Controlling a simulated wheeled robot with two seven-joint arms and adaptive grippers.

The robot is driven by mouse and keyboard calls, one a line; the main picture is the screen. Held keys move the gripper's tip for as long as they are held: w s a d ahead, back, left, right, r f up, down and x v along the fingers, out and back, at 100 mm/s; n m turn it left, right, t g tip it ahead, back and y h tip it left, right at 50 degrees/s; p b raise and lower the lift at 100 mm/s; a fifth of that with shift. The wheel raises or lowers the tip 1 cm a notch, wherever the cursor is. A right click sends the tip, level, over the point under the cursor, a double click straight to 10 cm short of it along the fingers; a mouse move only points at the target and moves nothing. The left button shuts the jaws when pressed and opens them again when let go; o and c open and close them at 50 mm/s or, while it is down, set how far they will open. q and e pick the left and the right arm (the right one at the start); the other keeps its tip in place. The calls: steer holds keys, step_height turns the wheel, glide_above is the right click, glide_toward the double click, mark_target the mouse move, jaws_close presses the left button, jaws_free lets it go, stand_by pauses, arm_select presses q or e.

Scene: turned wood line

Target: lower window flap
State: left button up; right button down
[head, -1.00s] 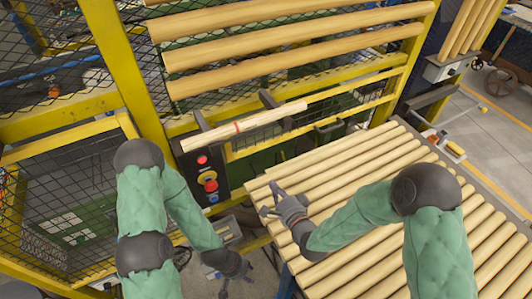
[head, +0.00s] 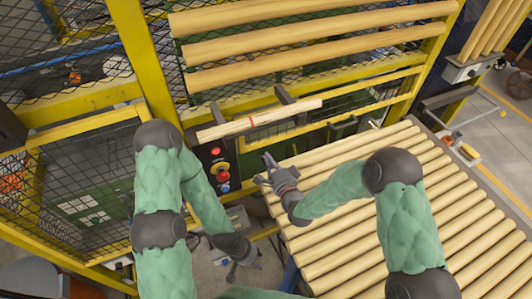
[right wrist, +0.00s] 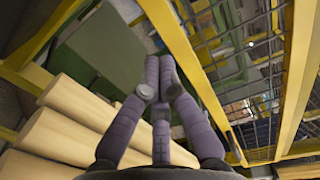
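A pale wooden bar with a red mark (head: 285,112) lies across two dark brackets at the opening in the yellow frame. I cannot tell surely which part is the window flap; the yellow frame with wooden slats (head: 320,50) stands above the opening. My right gripper (head: 267,165) is below the bar, just right of the control box, apart from both. In the right wrist view its fingers (right wrist: 160,85) come together with nothing seen between them. My left gripper (head: 243,270) hangs low beside the roller table, fingers spread and empty.
The wooden roller table (head: 390,190) fills the right side. A yellow mesh fence (head: 75,190) stands at the left.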

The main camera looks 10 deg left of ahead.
mark_target(262, 146)
steer(key=shift+x, duration=1.35)
steer(key=b, duration=0.2)
steer(key=w+a+t+b, duration=0.1)
steer(key=b, duration=0.1)
steer(key=shift+w+r+y, duration=0.1)
steer(key=shift+w+y, duration=0.15)
steer(key=shift+y, duration=0.05)
steer(key=shift+r, duration=0.1)
steer(key=shift+d, duration=0.1)
